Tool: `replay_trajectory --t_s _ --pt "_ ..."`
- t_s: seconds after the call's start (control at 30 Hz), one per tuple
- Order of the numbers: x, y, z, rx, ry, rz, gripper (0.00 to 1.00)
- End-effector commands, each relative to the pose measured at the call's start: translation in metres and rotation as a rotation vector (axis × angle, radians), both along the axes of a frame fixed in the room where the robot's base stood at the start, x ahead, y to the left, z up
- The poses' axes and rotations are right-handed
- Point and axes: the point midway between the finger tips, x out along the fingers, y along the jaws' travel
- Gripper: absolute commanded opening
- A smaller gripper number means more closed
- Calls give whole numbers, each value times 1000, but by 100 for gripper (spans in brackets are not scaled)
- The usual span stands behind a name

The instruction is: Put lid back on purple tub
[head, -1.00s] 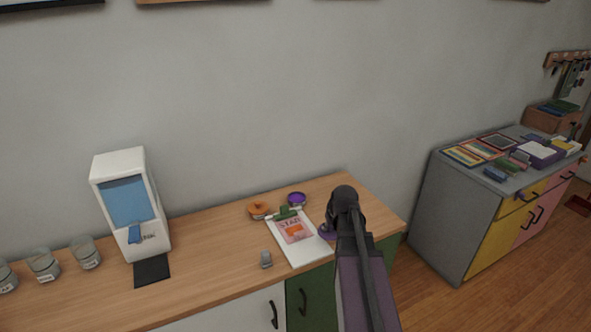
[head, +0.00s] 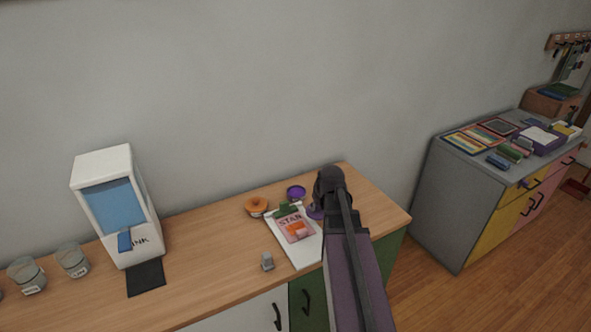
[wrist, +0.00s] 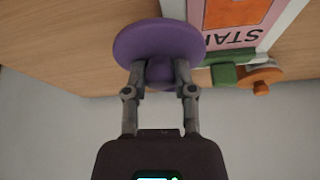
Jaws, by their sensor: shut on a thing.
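The purple lid (wrist: 160,42) is a round disc with a knob, held at the knob between the two fingers of my gripper (wrist: 160,78) in the wrist view. In the head view the lid (head: 314,212) shows just left of my gripper (head: 322,208), partly hidden by my arm. The purple tub (head: 296,191) stands open on the wooden counter, behind and left of the lid and apart from it in the picture. A bit of purple behind the fingers in the wrist view may be the tub, mostly hidden.
A clipboard (head: 305,250) with a pink sheet lies left of my arm. An orange tub (head: 256,206) stands beside the purple tub. A small grey object (head: 267,261) and a white dispenser (head: 118,205) are further left on the counter (head: 205,265). The counter's right end is clear.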

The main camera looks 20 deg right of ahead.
Motion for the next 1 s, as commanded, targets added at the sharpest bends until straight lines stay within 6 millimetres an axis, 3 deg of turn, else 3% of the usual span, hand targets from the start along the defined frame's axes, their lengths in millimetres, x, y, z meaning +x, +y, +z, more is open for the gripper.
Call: replay_trajectory --t_s 0.23,0.37,0.57,0.8,1.0 --pt "-1 -10 1 0 0 -14 9" --pt "9 -13 5 0 0 -23 9" --pt "47 -16 19 1 1 -48 9" --pt "111 -13 40 -1 0 -90 9" --pt "146 -8 50 1 -1 -117 9"
